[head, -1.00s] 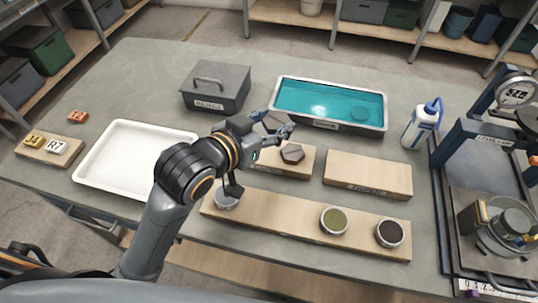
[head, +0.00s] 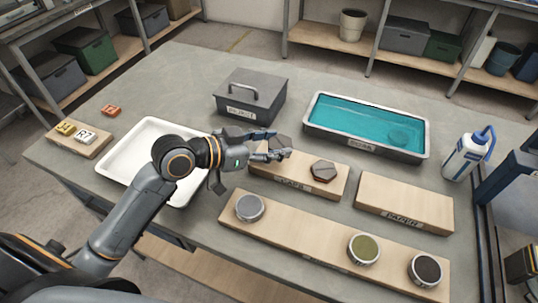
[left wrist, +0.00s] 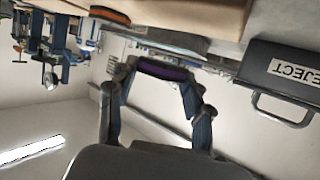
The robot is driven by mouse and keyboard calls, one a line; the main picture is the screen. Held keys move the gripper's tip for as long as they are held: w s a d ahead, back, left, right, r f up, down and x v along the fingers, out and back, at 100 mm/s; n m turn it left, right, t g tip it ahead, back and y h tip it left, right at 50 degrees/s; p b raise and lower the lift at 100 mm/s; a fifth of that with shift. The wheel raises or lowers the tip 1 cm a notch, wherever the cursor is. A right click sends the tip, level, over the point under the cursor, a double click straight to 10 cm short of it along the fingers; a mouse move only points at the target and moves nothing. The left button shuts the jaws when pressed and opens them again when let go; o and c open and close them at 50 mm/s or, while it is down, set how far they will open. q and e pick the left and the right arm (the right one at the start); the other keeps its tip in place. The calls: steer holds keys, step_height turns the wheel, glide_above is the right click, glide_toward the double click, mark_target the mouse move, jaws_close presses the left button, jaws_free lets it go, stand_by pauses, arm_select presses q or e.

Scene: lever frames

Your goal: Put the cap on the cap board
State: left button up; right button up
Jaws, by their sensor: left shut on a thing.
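My left gripper (head: 273,150) is shut on a dark hexagonal cap (head: 281,143), holding it at the left end of the cap board (head: 340,188), a light wooden block with a label on its front. In the head view I cannot tell whether the held cap touches the board. In the left wrist view the held cap (left wrist: 165,70) shows edge-on, with a purple band, between the two fingers (left wrist: 155,85). A second dark hexagonal cap (head: 324,171) lies flat on the right part of the board. My right gripper is out of view.
A bare wooden block (head: 405,203) stands to the right. A long board (head: 305,235) with several round tins lies in front. The grey reject box (head: 250,97) and a teal liquid bath (head: 365,125) stand behind. A white tray (head: 125,150) is left, a wash bottle (head: 465,155) right.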

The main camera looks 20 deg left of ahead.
arm_select(q)
steer(key=shift+w+a+f, duration=0.15)
steer(key=shift+a+f, duration=0.05)
steer(key=f, duration=0.3)
steer(key=shift+w+a+f, duration=0.1)
steer(key=shift+a, duration=0.25)
steer(key=shift+f, duration=0.35)
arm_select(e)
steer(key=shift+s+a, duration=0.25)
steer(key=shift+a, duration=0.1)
arm_select(q)
steer(key=shift+f, duration=0.15)
steer(key=o, duration=1.4)
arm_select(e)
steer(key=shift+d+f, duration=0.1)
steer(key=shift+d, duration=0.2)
